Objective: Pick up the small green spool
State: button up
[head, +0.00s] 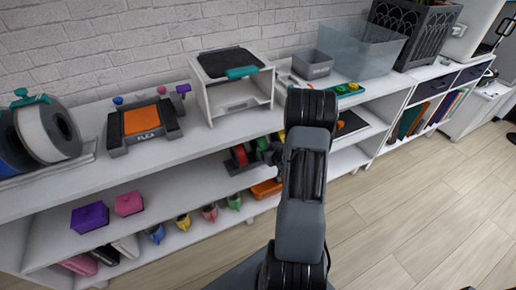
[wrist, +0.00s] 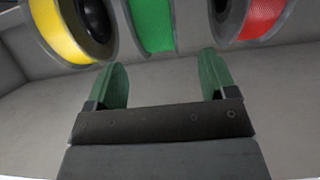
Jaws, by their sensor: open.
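In the wrist view the green spool (wrist: 152,24) stands at the top middle, between a yellow spool (wrist: 62,32) and a red spool (wrist: 262,18). Its upper part is cut off by the frame. My gripper (wrist: 162,64) is open and empty, with its green-padded fingers just short of the green spool and roughly in line with it. In the head view my gripper (head: 270,153) is at the middle shelf beside the spools, partly hidden by my arm. The red spool (head: 240,156) shows there; the green one is largely hidden.
The spools sit in a grey holder on the middle shelf, under the white shelf top (head: 205,140). An orange box (head: 266,188) and several mugs are on the shelf below. A white printer-like frame (head: 232,98) stands above. The wooden floor (head: 400,215) at right is clear.

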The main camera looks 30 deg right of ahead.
aim_at(264, 145)
jog(key=shift+b+x, duration=0.55)
jog(key=shift+x, duration=3.25)
jog(key=shift+d+f, duration=0.1)
jog(key=shift+c, duration=0.3)
jog(key=c, duration=1)
jog(key=shift+c, duration=0.7)
